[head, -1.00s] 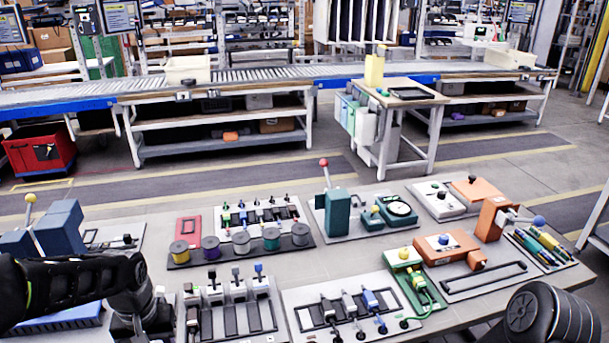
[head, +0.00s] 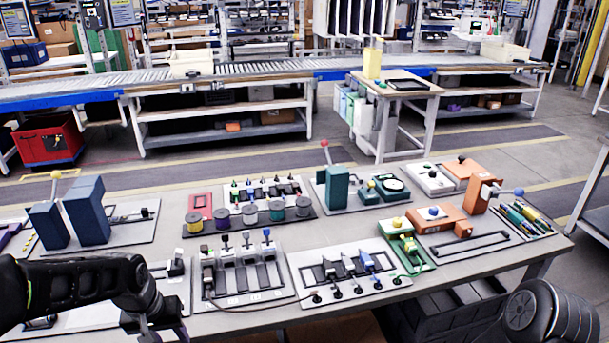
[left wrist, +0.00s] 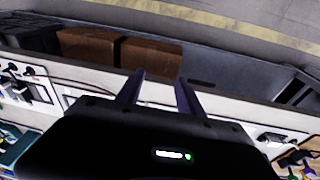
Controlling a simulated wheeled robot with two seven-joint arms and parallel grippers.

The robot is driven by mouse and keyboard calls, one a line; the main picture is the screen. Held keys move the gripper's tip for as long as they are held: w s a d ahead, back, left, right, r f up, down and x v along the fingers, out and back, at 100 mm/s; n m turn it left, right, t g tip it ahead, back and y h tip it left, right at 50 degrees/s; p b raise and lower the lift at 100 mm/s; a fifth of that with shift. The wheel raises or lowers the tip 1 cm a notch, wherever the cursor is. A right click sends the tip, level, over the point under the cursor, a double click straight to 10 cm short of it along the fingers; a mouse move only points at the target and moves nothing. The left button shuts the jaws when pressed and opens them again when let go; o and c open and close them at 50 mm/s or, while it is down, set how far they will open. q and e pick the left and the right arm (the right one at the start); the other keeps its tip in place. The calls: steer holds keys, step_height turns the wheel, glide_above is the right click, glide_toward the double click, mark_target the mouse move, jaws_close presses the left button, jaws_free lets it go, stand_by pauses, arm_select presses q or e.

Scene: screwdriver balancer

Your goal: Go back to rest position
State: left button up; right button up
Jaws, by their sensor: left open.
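My left gripper (left wrist: 160,92) is open in the left wrist view, with nothing between its two dark fingers. The wrist view shows the table's edge (left wrist: 222,102) behind the fingers. In the head view my left arm comes in from the lower left, and its end is at the bottom edge, so the fingers cannot be made out there. My right arm shows only as a dark rounded link at the lower right; its gripper is out of view. The workbench (head: 270,323) carries the screwdriver stand with several hanging tools (head: 245,275).
A second tool stand (head: 350,275), spools (head: 248,218), a teal press (head: 335,190), an orange device (head: 478,190) and blue blocks (head: 88,210) crowd the bench. Brown boxes (left wrist: 120,48) sit beyond its edge in the wrist view. Floor is open behind the bench.

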arm_select(q)
steer(key=w+d+f+t+h, duration=0.1)
steer(key=d+f+t+h, duration=0.1)
steer(key=d+f, duration=1.05)
steer(key=s+d+f+g+h, duration=0.1)
steer(key=s+d+f, duration=0.5)
steer(key=s, duration=0.3)
steer(key=s+d+f+m+g, duration=0.1)
steer(key=s+d+f+g, duration=0.1)
steer(key=s+d+f, duration=0.4)
steer(key=s+d, duration=0.1)
steer(key=s, duration=0.2)
steer(key=shift+s+f+m+h, duration=0.2)
steer(key=shift+f+m+h, duration=0.1)
steer(key=shift+h, duration=0.1)
